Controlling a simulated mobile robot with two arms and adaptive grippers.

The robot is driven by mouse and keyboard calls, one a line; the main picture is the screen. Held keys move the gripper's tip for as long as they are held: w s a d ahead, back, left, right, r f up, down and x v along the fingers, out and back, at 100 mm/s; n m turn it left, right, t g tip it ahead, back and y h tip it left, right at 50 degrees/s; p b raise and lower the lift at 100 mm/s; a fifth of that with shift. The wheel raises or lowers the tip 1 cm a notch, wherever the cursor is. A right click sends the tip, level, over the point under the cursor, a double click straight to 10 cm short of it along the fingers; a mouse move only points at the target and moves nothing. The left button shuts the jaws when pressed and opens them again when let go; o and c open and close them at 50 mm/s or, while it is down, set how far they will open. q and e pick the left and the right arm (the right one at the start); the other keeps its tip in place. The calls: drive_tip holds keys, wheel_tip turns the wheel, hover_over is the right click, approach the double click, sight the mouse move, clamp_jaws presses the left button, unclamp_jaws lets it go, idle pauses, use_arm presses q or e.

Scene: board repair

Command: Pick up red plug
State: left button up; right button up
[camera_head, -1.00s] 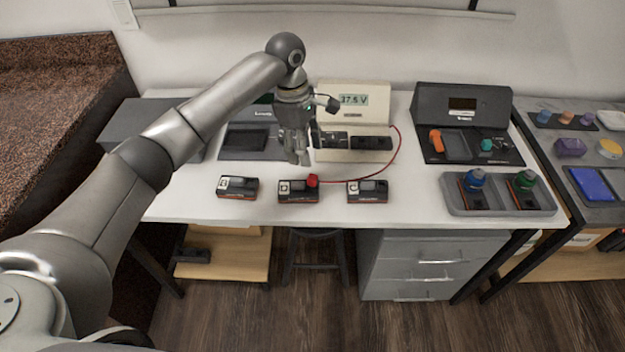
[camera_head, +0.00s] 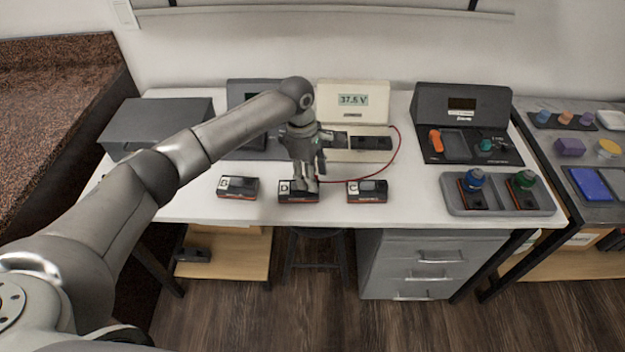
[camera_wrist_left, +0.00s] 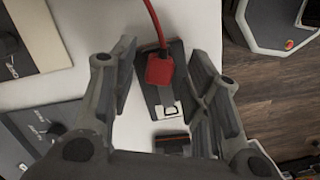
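The red plug (camera_wrist_left: 160,70) sits on the module marked D (camera_wrist_left: 172,98) in the left wrist view, with a red cable running up from it. My left gripper (camera_head: 307,187) is over this module in the head view and hides the plug there. In the wrist view my left gripper (camera_wrist_left: 165,75) is open, with one finger on each side of the plug and a visible gap to both. My right gripper is not in view.
Modules B (camera_head: 238,187) and C (camera_head: 367,191) lie close on either side of module D (camera_head: 290,199). A cream meter (camera_head: 353,99) reading 37.5 V stands behind. A grey tray (camera_head: 497,207) with blue and green knobs stands at right.

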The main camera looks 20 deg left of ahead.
use_arm(q)
clamp_jaws()
drive_tip(key=shift+r, duration=0.1)
drive_tip(key=shift+r, duration=0.5)
wheel_tip(320, 180, up, 2)
drive_tip(key=shift+r, duration=0.15)
drive_tip(key=s+d+r, duration=0.4)
drive_tip(key=s+r, duration=0.5)
drive_tip(key=s, duration=0.4)
drive_tip(key=shift+s+r, duration=0.2)
drive_tip(key=shift+r, duration=0.1)
